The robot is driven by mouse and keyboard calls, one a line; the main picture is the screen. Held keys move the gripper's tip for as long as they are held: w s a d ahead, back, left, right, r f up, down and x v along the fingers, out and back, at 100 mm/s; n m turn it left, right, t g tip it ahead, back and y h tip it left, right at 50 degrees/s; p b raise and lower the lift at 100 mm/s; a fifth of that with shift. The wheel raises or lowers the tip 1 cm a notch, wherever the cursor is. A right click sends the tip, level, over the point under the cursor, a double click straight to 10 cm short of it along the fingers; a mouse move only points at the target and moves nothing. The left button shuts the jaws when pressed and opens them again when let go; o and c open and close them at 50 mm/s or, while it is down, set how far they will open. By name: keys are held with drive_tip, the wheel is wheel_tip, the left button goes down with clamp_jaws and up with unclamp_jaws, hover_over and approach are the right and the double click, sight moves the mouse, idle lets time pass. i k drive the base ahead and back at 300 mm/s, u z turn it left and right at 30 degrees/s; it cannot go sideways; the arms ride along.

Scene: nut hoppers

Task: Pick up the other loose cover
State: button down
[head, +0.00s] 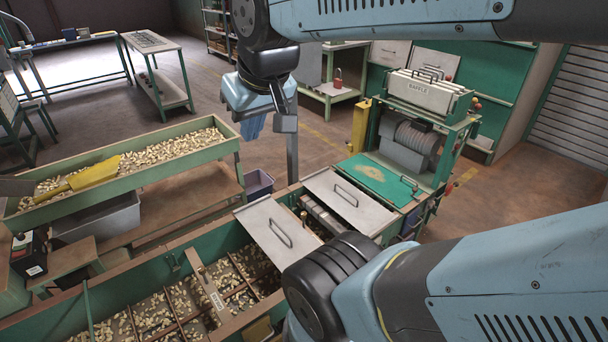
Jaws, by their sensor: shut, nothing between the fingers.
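A grey flat cover with a bar handle (265,229) lies skewed over the edge of the long green hopper, partly over an opening. A second grey cover with a bar handle (335,190) lies behind it to the right, on the same unit. I cannot tell from this view which of them is loose. My gripper (254,127) hangs from the wrist at upper centre, pointing down, shut and empty. In the picture it is above and left of both covers, apart from them. My own forearm hides part of the hopper at lower right.
The long hopper (133,270) in front holds nuts between dividers. A nut trough (150,177) with a yellow scoop (97,173) stands at left.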

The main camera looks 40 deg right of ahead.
sight(367, 217)
drive_tip(key=z, duration=0.5)
drive_tip(key=k, duration=1.25)
drive_tip(key=z, duration=1.2)
drive_tip(key=i, duration=0.9)
drive_tip(key=z, duration=0.4)
drive_tip(key=i, duration=1.25)
drive_tip(key=u, duration=0.75)
drive_tip(key=k, duration=0.8)
drive_tip(key=u, duration=0.2)
